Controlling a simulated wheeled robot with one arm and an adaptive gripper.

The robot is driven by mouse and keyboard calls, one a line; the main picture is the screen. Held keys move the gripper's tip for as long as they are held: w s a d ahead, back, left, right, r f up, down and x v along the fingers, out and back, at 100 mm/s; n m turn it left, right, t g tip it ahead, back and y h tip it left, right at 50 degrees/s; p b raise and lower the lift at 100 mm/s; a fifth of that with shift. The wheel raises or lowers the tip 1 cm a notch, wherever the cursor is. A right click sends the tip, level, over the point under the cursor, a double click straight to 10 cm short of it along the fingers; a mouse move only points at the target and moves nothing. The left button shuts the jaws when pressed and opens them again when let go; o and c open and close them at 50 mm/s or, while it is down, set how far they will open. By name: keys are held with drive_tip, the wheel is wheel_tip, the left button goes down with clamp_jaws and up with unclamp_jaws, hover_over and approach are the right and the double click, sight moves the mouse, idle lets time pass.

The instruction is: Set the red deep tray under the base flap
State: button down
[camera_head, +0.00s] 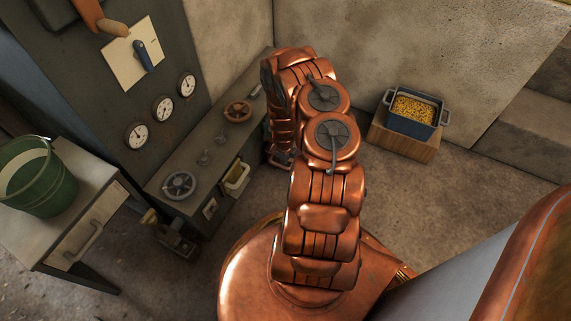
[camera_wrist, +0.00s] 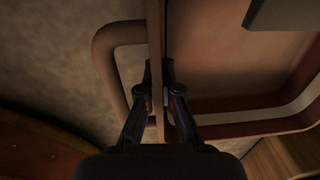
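In the wrist view, a brownish-red tray (camera_wrist: 225,60) fills the upper right, with a looped handle (camera_wrist: 107,65) on its left side. My gripper (camera_wrist: 160,85) has one finger on each side of the tray's thin upright edge and looks closed on it. In the head view, my arm hides the tray and most of my gripper. A low grey machine base (camera_head: 222,140) runs along the wall, left of my arm. A small yellowish part (camera_head: 237,176) shows at an opening in its front. I cannot tell whether this is the base flap.
A blue bin (camera_head: 411,124) of yellow grains stands on a wooden block (camera_head: 402,146) at the right. A green bucket (camera_head: 37,178) sits on a side table (camera_head: 50,240) at the left. A dark valve-like fitting (camera_head: 172,237) stands before the base.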

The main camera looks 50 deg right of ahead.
drive_tip(key=shift+f, duration=0.15)
drive_tip(key=c, duration=1.3)
unclamp_jaws()
drive_tip(key=w+a+r+n+p, duration=0.1)
drive_tip(key=a+r+n+p, duration=0.25)
drive_tip(key=r, duration=0.95)
drive_tip(key=w+a+r+n+p, duration=0.15)
drive_tip(key=a+r+n, duration=0.3)
drive_tip(key=r, duration=0.85)
drive_tip(key=s+a+r+n+g+y, duration=0.1)
drive_tip(key=s+a+r+n, duration=0.1)
drive_tip(key=a+r+n, duration=0.35)
drive_tip(key=s+a+r+n, duration=0.2)
drive_tip(key=a+r, duration=0.4)
drive_tip(key=r, duration=0.2)
drive_tip(key=s+a+r+n+g, duration=0.1)
drive_tip(key=s+a+r+n, duration=0.3)
drive_tip(key=s, duration=0.4)
drive_tip(key=s+a+r+n+g, duration=0.1)
drive_tip(key=s+a+r+n, duration=0.4)
drive_tip(key=s+r+n, duration=0.1)
drive_tip(key=s+a+r+n+g, duration=0.1)
drive_tip(key=s+a+r+n, duration=0.3)
drive_tip(key=s+n, duration=0.3)
drive_tip(key=shift+s+a+r, duration=0.1)
drive_tip(key=shift+s+r, duration=0.35)
drive_tip(key=shift+s, duration=0.3)
drive_tip(key=shift+s+a+r, duration=0.1)
drive_tip(key=shift+s+r, duration=0.35)
drive_tip(key=shift+s, duration=0.25)
